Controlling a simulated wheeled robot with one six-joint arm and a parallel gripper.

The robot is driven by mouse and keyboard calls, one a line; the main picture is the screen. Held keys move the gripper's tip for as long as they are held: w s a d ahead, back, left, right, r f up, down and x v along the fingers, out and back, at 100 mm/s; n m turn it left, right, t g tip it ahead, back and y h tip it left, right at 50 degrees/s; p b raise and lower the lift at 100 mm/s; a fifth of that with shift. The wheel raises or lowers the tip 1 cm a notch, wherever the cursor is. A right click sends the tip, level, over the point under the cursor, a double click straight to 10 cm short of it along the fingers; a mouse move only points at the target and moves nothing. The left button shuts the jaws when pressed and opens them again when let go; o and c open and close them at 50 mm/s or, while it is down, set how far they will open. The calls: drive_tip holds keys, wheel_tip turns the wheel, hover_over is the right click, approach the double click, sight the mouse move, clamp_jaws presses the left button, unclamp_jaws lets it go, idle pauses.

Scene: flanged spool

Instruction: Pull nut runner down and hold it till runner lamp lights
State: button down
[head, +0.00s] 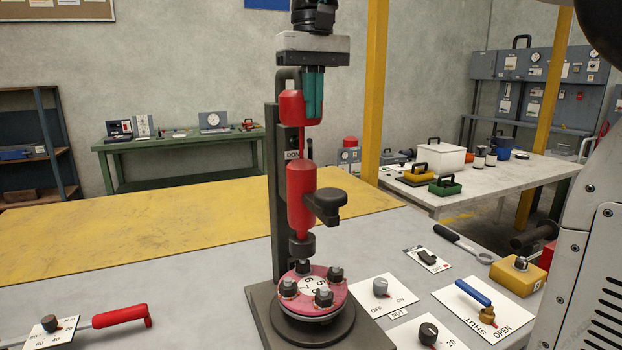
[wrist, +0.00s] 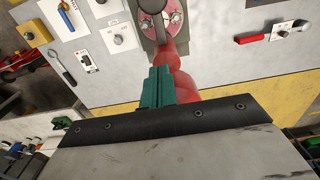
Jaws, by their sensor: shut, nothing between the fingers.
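The red nut runner (head: 301,200) stands upright on a dark column (head: 284,230), with a dark side handle (head: 328,204) on its right. Its dark socket (head: 302,246) is just above or on the rear nut of the flanged spool (head: 315,308); I cannot tell if they touch. My gripper (head: 314,94) points down with teal fingers shut and empty, beside the runner's red upper part (head: 291,106) and above the handle. In the wrist view the fingers (wrist: 157,86) overlap the red runner (wrist: 178,80). A "DONE" label (head: 292,155) is on the column; no lit lamp is visible.
A blue-handled SHUT/OPEN valve (head: 474,293), switch plates and a wrench (head: 460,243) lie to the right. The yellow tabletop strip (head: 130,226) behind is clear.

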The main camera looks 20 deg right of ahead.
sight(313, 196)
wheel_tip(313, 196, down, 14)
drive_tip(key=shift+r, duration=0.1)
idle(0.4)
drive_tip(key=shift+s+f, duration=0.15)
drive_tip(key=shift+f, duration=2.8)
wheel_tip(313, 196, up, 15)
drive_tip(key=shift+f, duration=0.1)
